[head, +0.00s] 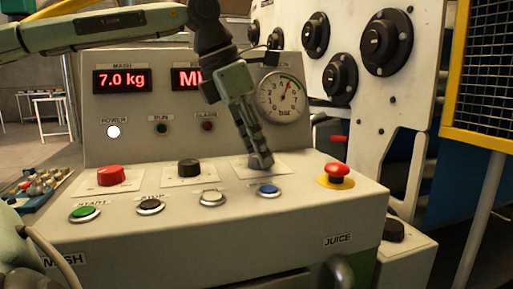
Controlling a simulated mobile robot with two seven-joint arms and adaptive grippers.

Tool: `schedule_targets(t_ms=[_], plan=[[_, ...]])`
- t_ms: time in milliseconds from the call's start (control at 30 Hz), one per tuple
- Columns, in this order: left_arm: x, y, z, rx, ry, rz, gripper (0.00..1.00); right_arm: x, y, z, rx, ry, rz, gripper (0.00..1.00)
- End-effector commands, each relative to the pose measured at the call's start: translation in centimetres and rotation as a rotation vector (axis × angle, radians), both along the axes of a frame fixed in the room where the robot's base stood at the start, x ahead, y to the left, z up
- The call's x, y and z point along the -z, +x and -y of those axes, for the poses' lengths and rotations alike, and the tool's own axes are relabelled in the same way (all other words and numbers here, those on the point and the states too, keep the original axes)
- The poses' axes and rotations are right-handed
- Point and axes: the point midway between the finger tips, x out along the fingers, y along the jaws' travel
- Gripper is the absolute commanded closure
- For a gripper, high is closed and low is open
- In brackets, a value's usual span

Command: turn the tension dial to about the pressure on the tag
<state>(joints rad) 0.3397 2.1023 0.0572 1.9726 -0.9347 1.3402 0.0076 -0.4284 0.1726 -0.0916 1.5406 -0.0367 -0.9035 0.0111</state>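My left gripper (258,155) comes down from above onto the right-hand knob of the sloped panel. Its fingers line up one behind the other and cover most of that grey knob (249,162), probably the tension dial. I cannot tell whether they grip it. A round gauge (283,97) marked "bar" is behind the gripper, its red needle just right of straight up, near a green arc. I see no readable pressure tag. My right gripper is not in view.
The panel also has a red knob (111,175), a black knob (188,167), a row of push buttons with a blue one (268,190), and a red emergency stop (337,172) close right of the gripper. A display (122,80) reads 7.0 kg.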

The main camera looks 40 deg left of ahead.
Motion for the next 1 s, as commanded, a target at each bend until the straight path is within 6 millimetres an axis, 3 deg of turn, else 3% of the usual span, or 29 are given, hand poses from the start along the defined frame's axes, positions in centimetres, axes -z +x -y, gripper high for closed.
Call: schedule_targets(t_ms=[100, 433, 700, 733, 867, 1000], plan=[[-0.04, 0.02, -0.04, 0.000, 0.000, 0.001, 0.94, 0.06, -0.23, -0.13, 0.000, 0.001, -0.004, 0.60], [-0.05, 0.08, -0.10, 0.169, -0.001, 0.001, 0.94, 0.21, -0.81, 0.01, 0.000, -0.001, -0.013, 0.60], [-0.06, 0.08, -0.11, 0.176, 0.000, 0.001, 0.94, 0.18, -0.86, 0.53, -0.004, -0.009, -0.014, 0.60], [-0.06, 0.08, -0.11, 0.176, 0.000, 0.001, 0.62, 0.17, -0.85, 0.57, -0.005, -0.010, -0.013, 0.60], [-0.05, 0.06, -0.10, 0.176, 0.001, 0.001, 0.45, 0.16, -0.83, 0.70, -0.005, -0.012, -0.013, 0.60], [-0.04, 0.05, -0.10, 0.176, 0.001, 0.000, 0.45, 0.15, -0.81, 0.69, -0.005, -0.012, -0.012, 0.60]])
